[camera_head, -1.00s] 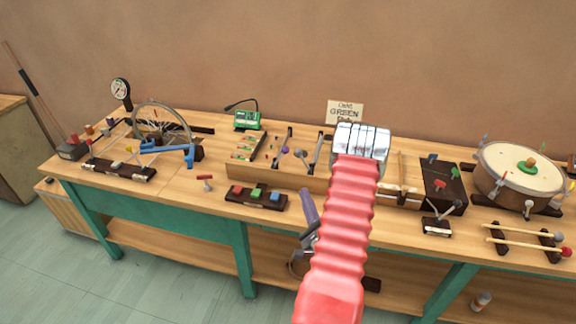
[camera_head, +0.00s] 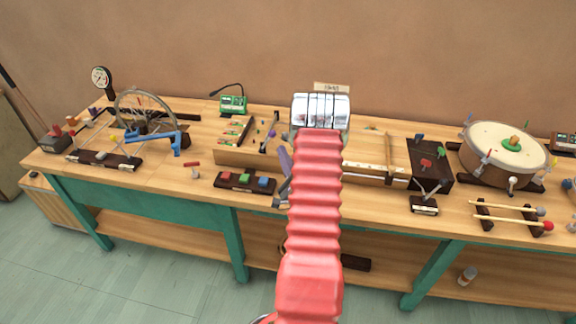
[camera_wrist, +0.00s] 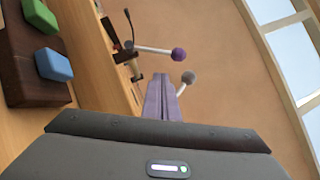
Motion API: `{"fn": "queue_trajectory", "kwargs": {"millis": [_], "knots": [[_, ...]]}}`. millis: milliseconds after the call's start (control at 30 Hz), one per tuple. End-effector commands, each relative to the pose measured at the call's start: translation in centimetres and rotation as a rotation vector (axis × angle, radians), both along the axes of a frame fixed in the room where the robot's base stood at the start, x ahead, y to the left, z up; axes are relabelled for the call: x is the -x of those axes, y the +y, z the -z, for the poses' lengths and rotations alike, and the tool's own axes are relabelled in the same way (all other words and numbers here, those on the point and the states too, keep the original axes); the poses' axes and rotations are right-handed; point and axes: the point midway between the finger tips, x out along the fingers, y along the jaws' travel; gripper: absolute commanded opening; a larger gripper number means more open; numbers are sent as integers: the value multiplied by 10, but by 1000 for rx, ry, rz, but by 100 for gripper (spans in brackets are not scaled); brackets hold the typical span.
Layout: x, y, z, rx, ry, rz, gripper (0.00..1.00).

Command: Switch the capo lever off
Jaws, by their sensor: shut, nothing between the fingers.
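No label marks the capo lever, so I cannot tell which lever it is. A purple-knobbed lever (camera_wrist: 178,54) shows at top centre in the wrist view, with its knob also visible in the head view (camera_head: 272,133) on a wooden instrument (camera_head: 232,158). A grey-knobbed lever (camera_wrist: 188,77) stands just beyond my fingertips in the wrist view. My gripper (camera_wrist: 172,82) has purple fingers pressed together, with nothing between them. In the head view my gripper (camera_head: 284,160) is partly hidden behind my red arm, at the right part of that instrument. Contact with a lever cannot be told.
A block with red, green and blue buttons (camera_head: 245,183) lies in front of the instrument. A bicycle wheel (camera_head: 145,112) stands at left. A dark box with coloured levers (camera_head: 429,165) and a drum (camera_head: 505,148) stand at right. My arm hides the bench's middle.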

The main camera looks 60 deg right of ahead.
Motion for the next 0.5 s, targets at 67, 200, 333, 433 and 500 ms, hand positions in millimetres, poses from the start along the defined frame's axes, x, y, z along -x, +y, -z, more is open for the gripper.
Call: {"fn": "queue_trajectory", "kwargs": {"millis": [67, 200, 333, 433, 500], "knots": [[-11, 5, -6, 0, -1, -6, 0], [-24, 6, -13, 0, 0, -4, 0], [-28, 7, -16, -1, 1, -2, 0], [-29, 7, -16, -1, 1, -2, 0], [-29, 7, -16, -1, 1, -2, 0]]}}
